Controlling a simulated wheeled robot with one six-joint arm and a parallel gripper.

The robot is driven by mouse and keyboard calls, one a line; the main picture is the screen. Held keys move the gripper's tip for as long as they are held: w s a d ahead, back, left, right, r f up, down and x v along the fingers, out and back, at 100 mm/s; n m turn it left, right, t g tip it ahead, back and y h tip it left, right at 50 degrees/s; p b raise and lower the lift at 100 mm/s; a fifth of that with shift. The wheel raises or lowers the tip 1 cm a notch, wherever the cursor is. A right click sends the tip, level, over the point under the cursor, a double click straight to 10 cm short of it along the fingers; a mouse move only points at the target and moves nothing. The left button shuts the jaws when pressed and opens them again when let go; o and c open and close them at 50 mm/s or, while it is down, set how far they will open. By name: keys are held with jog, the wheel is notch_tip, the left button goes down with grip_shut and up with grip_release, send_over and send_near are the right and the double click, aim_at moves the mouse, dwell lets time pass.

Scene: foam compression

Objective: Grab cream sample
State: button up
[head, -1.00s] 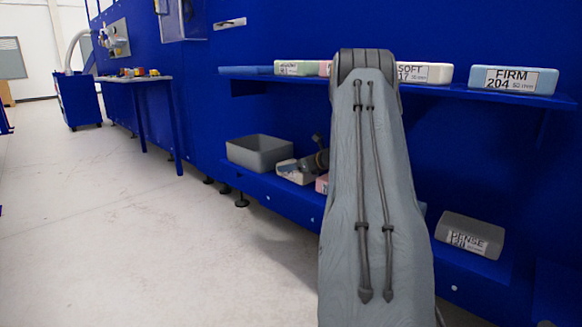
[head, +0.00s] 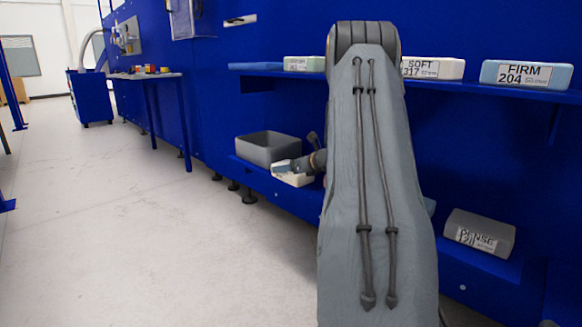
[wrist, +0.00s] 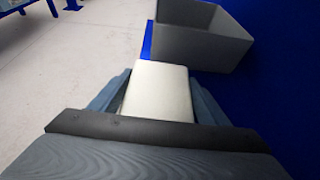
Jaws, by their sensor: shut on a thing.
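The cream sample (wrist: 158,91) is a pale block held between the fingers of my gripper (wrist: 158,80) in the wrist view. My gripper is shut on it, one grey-blue finger along each side. In the head view the cream sample (head: 293,179) shows at the lower shelf, just right of the grey bin, with my gripper (head: 288,168) over it. Whether it touches the shelf cannot be told. My arm hides part of the shelf right of it.
The open grey bin (head: 268,149) stands close by; it also shows ahead to the right in the wrist view (wrist: 200,45). A dark grey DENSE block (head: 480,232) lies on the lower shelf.

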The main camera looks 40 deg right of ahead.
aim_at(298, 181)
jog(key=shift+s+a, duration=0.1)
jog(key=shift+a, duration=1.35)
jog(key=o, duration=1.1)
jog(key=shift+c, duration=0.2)
jog(key=shift+p+v, duration=1.3)
jog(key=shift+v, duration=2.6)
jog(key=shift+r, duration=0.1)
